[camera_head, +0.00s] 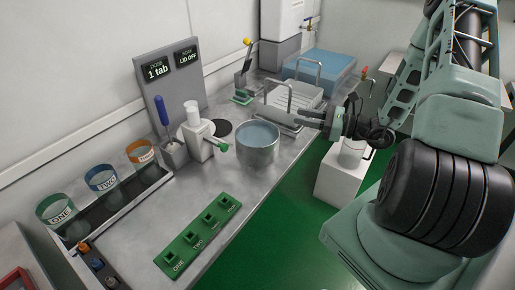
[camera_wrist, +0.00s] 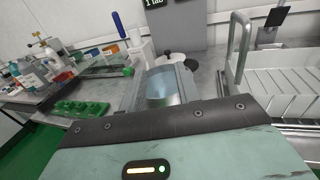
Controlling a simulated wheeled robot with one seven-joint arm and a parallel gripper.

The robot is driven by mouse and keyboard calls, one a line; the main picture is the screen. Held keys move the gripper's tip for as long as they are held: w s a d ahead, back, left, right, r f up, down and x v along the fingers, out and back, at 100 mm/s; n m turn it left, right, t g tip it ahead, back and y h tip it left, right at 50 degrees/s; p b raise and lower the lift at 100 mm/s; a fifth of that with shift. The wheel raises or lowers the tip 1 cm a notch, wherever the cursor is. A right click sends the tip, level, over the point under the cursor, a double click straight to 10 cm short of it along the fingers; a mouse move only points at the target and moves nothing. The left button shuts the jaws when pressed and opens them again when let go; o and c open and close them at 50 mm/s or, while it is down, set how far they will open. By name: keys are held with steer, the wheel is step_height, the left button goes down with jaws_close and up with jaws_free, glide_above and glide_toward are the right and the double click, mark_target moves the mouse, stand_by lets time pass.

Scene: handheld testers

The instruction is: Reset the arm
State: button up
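My gripper (camera_head: 278,113) is held out over the bench's right part, pointing left, near the metal pot (camera_head: 258,157). In the wrist view its two grey fingers (camera_wrist: 163,88) stand apart. The pot, with bluish contents, shows between and beyond them. I see nothing held. The fingers overlap the wire-handled metal rack (camera_head: 297,93) in the head view. Whether they touch it cannot be told.
A white hand-cranked device (camera_head: 197,135) stands left of the pot. A green slotted strip (camera_head: 198,236) lies at the bench's front. Labelled cups (camera_head: 102,180) line the left. A blue-topped tray (camera_head: 318,65) sits behind the rack. A white pedestal (camera_head: 343,180) stands beside the bench.

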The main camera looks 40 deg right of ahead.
steer(key=shift+v, duration=1.35)
steer(key=shift+a, duration=0.1)
steer(key=s+a+r+n+g+y, duration=0.2)
steer(key=a+r+n+g, duration=0.1)
steer(key=a+n+g, duration=0.65)
steer(key=s+a+r+n+g+y, duration=0.15)
steer(key=a+n+g, duration=0.45)
steer(key=a, duration=0.7)
steer(key=s+a+r+n+h, duration=0.3)
steer(key=s+a+n+h, duration=0.3)
steer(key=n, duration=0.4)
steer(key=s+a+r+n+h, duration=0.2)
steer(key=s+a+n+h, duration=0.5)
steer(key=n, duration=0.4)
steer(key=shift+s+r+t+p, duration=0.35)
steer(key=shift+s, duration=0.3)
